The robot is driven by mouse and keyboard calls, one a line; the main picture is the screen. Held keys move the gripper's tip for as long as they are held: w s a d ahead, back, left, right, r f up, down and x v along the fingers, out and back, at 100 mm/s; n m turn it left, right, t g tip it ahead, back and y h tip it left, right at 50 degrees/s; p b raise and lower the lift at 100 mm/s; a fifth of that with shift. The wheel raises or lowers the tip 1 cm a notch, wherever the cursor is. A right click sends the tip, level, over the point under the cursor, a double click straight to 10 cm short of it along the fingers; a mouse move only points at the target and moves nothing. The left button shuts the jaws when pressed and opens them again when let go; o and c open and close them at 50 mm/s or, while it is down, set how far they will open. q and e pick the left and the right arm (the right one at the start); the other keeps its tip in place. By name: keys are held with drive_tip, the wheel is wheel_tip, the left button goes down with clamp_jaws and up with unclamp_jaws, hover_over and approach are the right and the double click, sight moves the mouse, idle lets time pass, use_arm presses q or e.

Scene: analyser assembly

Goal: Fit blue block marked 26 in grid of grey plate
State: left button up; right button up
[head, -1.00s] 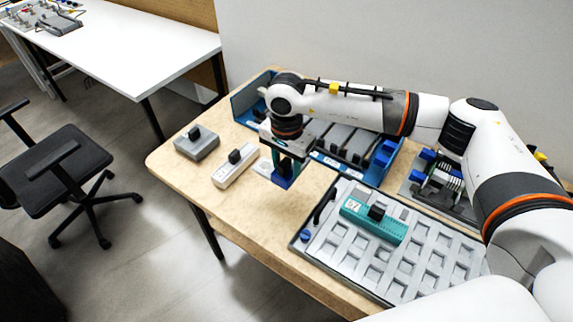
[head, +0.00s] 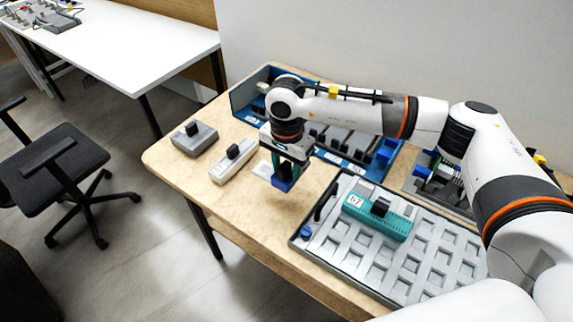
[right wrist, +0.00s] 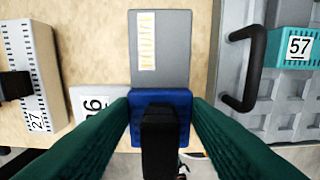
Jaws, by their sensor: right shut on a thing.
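My right gripper (head: 285,166) is shut on a blue block (head: 283,184) with a black grip; it also shows between the green fingers in the right wrist view (right wrist: 181,98). The block hangs over bare table, left of the grey plate (head: 335,249). The number on the block does not show. The grey plate has rows of recesses. A teal block marked 57 (head: 364,219) lies across its far left part, and it also shows in the right wrist view (right wrist: 290,46). My left gripper is not in view.
A blue-edged rack (head: 243,103) with grey modules stands at the back. A grey box (head: 194,141) and a pale block (head: 229,166) stand at the left. The plate has a black handle (right wrist: 248,65) and a blue knob (head: 305,231) on its left side.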

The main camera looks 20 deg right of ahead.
drive_tip(key=shift+f+b, duration=3)
drive_tip(key=shift+f, duration=0.4)
drive_tip(key=o, duration=1.2)
